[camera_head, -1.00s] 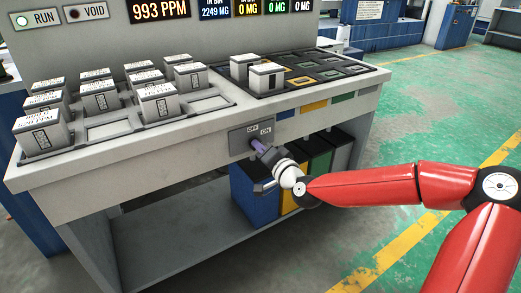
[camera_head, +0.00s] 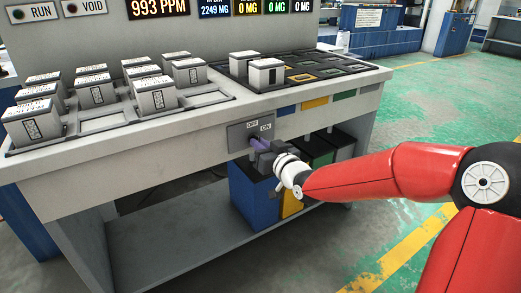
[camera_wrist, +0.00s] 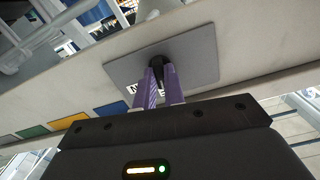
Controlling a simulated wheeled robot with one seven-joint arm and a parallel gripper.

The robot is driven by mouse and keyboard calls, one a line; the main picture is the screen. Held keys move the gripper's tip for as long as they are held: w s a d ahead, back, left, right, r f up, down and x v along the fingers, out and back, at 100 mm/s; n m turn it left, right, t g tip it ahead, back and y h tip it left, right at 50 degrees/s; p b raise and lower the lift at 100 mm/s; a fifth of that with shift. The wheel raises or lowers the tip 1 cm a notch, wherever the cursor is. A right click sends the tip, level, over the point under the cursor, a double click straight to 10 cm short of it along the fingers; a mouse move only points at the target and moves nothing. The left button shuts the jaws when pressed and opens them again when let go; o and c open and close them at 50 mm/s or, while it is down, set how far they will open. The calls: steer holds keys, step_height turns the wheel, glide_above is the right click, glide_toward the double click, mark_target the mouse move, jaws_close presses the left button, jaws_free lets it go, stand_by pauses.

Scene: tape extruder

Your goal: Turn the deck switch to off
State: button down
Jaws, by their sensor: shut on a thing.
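The deck switch is on a grey plate (camera_head: 237,138) on the front edge of the workbench, with OFF marked on the left and ON on the right. In the wrist view its black knob (camera_wrist: 156,61) sticks out of the plate between my purple fingers. My gripper (camera_head: 257,144) is shut on the knob, and it also shows in the wrist view (camera_wrist: 158,80). In the head view the fingers hide the knob, so its exact angle is hard to read there. In the wrist view a finger partly covers a label on the plate.
White boxed cartons (camera_head: 97,90) stand in trays on the bench top at left, and two more stand on the black grid tray (camera_head: 312,72) at right. Blue, yellow and green bins (camera_head: 257,197) stand below the switch. The RUN lamp (camera_head: 18,14) looks dark. Green floor is open at right.

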steer(key=shift+n+b, duration=0.3)
steer(key=shift+n, duration=0.4)
steer(key=c, duration=1.5)
jaws_free()
steer(key=shift+s, duration=0.1)
steer(key=p+v, duration=0.1)
steer(key=v, duration=0.6)
steer(key=shift+s+d+p, duration=0.25)
steer(key=shift+s+p, duration=0.05)
steer(key=shift+p, duration=0.05)
